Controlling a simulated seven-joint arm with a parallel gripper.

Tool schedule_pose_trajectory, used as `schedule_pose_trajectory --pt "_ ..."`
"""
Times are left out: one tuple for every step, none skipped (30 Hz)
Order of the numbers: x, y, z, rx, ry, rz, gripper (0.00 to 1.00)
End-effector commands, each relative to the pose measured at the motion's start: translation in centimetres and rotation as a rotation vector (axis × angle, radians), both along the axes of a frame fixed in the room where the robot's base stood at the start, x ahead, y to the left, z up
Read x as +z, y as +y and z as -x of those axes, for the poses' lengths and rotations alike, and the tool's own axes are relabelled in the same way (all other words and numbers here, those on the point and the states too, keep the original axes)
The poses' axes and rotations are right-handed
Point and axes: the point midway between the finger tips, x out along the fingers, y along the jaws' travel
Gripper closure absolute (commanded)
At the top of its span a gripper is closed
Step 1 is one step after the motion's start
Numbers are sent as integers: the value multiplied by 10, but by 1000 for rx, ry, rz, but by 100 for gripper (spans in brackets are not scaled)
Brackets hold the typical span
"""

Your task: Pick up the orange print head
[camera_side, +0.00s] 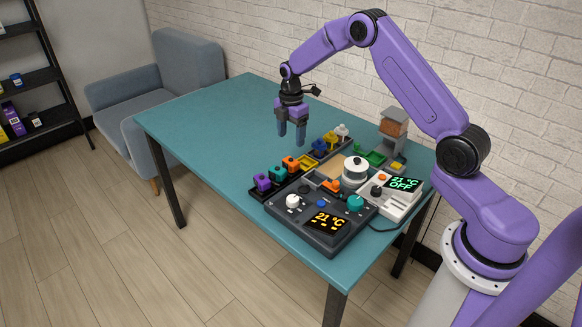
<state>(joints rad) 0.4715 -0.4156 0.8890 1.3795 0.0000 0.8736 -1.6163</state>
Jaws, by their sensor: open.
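An orange print head (290,163) sits in a dark rack (255,194) on the table, beside a teal one (276,172) and a purple one (262,181). A second orange piece (331,185) lies by the dark control unit; I cannot tell whether it is also a print head. My gripper (291,137) points down, open and empty. In the picture its fingertips are just above the orange head in the rack and apart from it; their exact height is hard to tell.
A dark control unit (337,237) with a display stands in front, a white unit (399,205) to its right. Yellow (308,163), blue (319,146) and white (342,131) pieces stand nearby. A dispenser (394,128) is at the back. The table's left side (215,125) is clear.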

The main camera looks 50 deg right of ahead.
Motion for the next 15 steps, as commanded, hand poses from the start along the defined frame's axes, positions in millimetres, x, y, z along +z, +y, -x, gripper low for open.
schedule_pose_trajectory --pt "-11 0 1 0 5 0 30" --pt "-17 0 1 0 4 0 30" --pt "-24 0 1 0 4 0 30" --pt "-29 0 1 0 4 0 30" --pt "-34 0 1 0 3 0 30" --pt "-40 0 1 0 3 0 30" --pt "-44 0 1 0 3 0 30" --pt "-47 0 0 0 2 0 30" --pt "-51 0 0 0 1 0 30" --pt "-53 0 0 0 0 0 30" --pt "-55 0 0 0 0 0 30" --pt "-56 0 0 0 0 0 30" --pt "-58 0 0 -1 0 0 30" --pt "-59 0 0 -1 0 0 30" --pt "-62 0 0 -1 0 0 30"
